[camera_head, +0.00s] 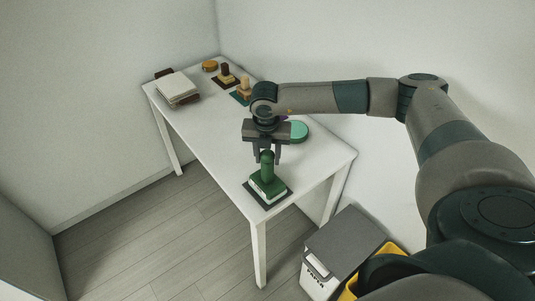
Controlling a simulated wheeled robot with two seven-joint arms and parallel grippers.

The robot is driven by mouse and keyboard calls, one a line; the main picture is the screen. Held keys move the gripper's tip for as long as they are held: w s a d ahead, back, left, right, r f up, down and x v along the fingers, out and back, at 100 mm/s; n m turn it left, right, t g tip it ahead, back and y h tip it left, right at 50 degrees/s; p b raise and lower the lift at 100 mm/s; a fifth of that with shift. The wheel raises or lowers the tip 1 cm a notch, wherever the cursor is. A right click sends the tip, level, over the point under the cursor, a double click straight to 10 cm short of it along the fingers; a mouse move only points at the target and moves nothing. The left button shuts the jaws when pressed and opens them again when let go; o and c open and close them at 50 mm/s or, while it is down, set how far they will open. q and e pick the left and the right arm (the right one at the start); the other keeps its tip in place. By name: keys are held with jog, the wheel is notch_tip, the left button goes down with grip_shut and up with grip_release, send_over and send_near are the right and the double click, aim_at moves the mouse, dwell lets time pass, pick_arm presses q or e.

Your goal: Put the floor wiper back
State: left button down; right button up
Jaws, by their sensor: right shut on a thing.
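A green wiper (268,183) with an upright handle and a block-shaped base is at the near end of the white table (215,153). Its base is over a dark square mat (283,197); I cannot tell whether it rests on it or is slightly above. My right gripper (266,155) points down from above and is shut on the top of the green handle. Farther back stand two similar tools on mats, one with a dark brown handle (226,72) and one with a beige handle (244,86). My left gripper is out of view.
A round green item (298,131) lies behind my right gripper. White stacked sheets or a book (177,87) and a round tan item (210,66) are at the far end. A grey-lidded bin (345,236) and a yellow bin (350,288) stand below the near end. The table's middle left is clear.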

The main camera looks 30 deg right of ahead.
jog(key=shift+f, duration=0.1)
jog(key=o, duration=1.3)
